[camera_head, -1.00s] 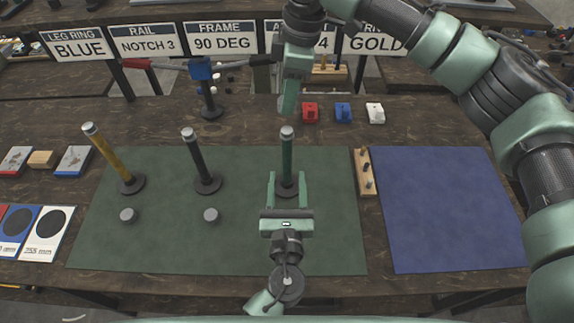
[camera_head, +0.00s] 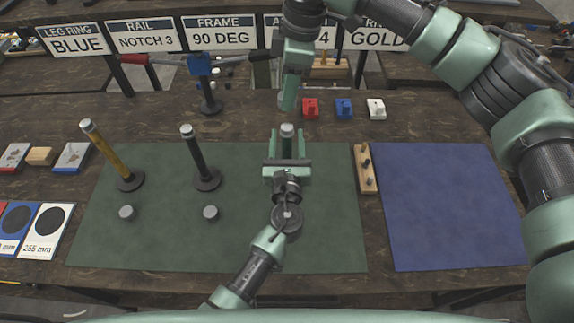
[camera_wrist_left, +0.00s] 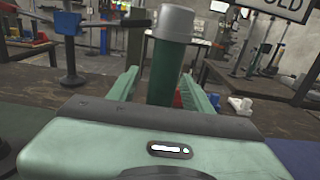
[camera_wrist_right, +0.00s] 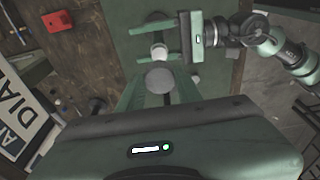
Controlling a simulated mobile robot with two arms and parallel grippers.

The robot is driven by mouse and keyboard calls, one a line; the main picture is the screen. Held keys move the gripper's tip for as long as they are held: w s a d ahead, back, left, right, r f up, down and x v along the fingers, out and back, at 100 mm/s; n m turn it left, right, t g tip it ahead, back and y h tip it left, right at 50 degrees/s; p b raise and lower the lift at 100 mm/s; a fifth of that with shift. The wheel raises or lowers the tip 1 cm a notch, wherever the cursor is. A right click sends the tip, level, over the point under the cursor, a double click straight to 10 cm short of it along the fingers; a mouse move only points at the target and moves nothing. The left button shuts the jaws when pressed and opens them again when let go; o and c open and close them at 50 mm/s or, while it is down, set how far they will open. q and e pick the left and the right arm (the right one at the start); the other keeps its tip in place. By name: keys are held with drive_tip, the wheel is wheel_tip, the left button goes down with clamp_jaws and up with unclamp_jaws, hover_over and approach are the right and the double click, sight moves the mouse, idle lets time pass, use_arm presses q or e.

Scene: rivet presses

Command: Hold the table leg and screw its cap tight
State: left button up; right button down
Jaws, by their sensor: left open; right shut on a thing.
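The green table leg (camera_head: 287,145) stands upright on the green mat, with a silver top. My left gripper (camera_head: 287,140) is open, its fingers on either side of the leg's upper part. In the left wrist view the leg (camera_wrist_left: 165,75) rises between the open fingers, its silver top (camera_wrist_left: 172,22) above them. My right gripper (camera_head: 288,104) points down just behind the leg's top. In the right wrist view it is shut on a round grey cap (camera_wrist_right: 160,80). Beyond this cap the leg's silver top (camera_wrist_right: 159,52) shows, apart from it. The leg's foot is mostly hidden.
A tilted yellow leg (camera_head: 106,155) and a black leg (camera_head: 197,155) stand to the left. Two loose grey caps (camera_head: 127,212) (camera_head: 211,212) lie before them. A wooden pegged block (camera_head: 366,168) lies right, beside the clear blue mat (camera_head: 440,210). Small coloured blocks (camera_head: 344,110) sit behind.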

use_arm(q)
clamp_jaws()
idle(1.5)
use_arm(e)
hover_over(285, 126)
drive_tip(key=shift+d+f, duration=0.2)
drive_tip(key=shift+f, duration=1.05)
drive_tip(key=shift+d+f, duration=0.15)
drive_tip(key=shift+f, duration=1.05)
